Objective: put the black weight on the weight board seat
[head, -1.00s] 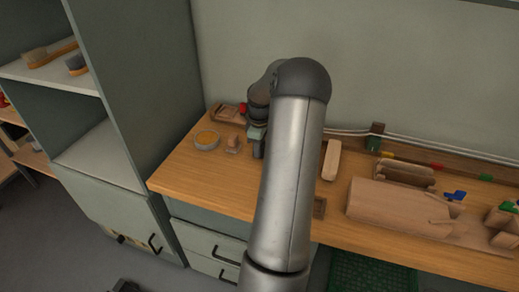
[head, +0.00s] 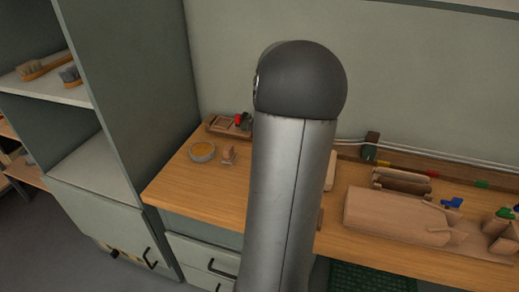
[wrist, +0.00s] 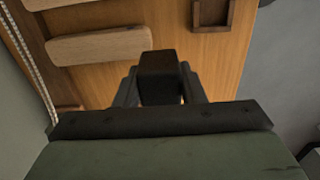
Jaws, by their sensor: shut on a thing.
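In the wrist view my gripper (wrist: 160,98) is shut on the black weight (wrist: 158,65), a dark block between the two fingers. The weight hangs above the wooden bench top. A small square wooden frame with a dark recess (wrist: 212,13), which looks like the weight board seat, lies ahead and to the right of the weight, apart from it. In the head view my arm hides the gripper and the weight.
A pale wooden bar (wrist: 98,46) lies on the bench left of the weight. In the head view a round dish (head: 203,151) and small wooden piece (head: 229,155) stand at the left. A large wooden block (head: 395,215) and green pieces (head: 504,213) are at the right.

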